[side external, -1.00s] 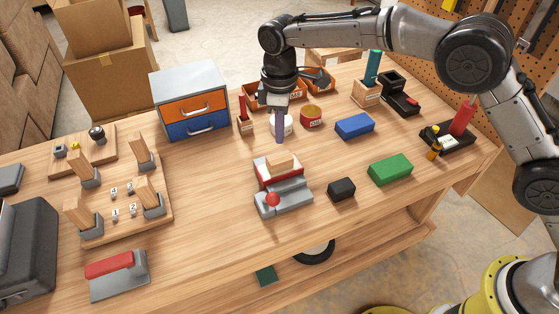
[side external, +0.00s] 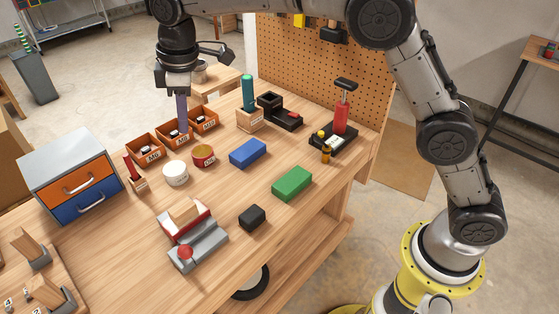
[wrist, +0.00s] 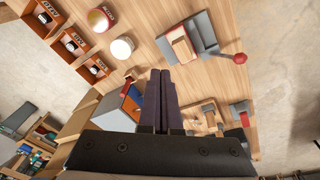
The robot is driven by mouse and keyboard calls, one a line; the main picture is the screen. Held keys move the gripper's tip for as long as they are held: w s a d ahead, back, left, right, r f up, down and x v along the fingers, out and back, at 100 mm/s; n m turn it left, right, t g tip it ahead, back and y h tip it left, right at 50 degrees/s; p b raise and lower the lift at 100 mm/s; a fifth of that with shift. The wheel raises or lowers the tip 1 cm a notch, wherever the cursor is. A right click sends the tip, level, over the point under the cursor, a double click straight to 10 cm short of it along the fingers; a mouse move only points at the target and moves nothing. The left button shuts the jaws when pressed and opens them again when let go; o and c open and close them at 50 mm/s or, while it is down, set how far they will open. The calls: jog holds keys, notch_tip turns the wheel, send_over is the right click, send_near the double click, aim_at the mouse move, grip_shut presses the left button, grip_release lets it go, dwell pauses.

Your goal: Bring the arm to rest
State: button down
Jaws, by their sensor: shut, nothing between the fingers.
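My gripper (side external: 183,120) hangs fingers-down over the bench near the orange bins in the side view. Its fingers are together and empty; they also show in the wrist view (wrist: 160,98). The fingertips overlap the middle orange bin (side external: 165,139) in the picture; their exact height above it is hard to tell. The white jar (side external: 176,174) and the red tin (side external: 203,156) stand in front of the gripper.
On the wooden bench (side external: 130,240) are a drawer cabinet (side external: 68,165), a red and grey vise (side external: 195,240), a blue block (side external: 247,153), a green block (side external: 292,184) and a black block (side external: 252,217). A pegboard (side external: 320,75) stands behind. The bench's front middle is open.

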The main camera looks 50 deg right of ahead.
jog(key=s+d+r+m+t, duration=0.3)
jog(key=s+d+r, duration=0.8)
jog(key=d+r, duration=0.15)
jog(key=s+d+m, duration=0.3)
jog(key=s+d, duration=0.4)
jog(key=s, duration=0.6)
jog(key=s+d+f+m+t, duration=0.1)
jog(key=s+f+m, duration=0.3)
jog(key=s+f, duration=0.6)
jog(key=shift+s+d+f+m+h, duration=0.4)
jog(key=shift+d+f, duration=0.15)
jog(key=shift+f, duration=0.15)
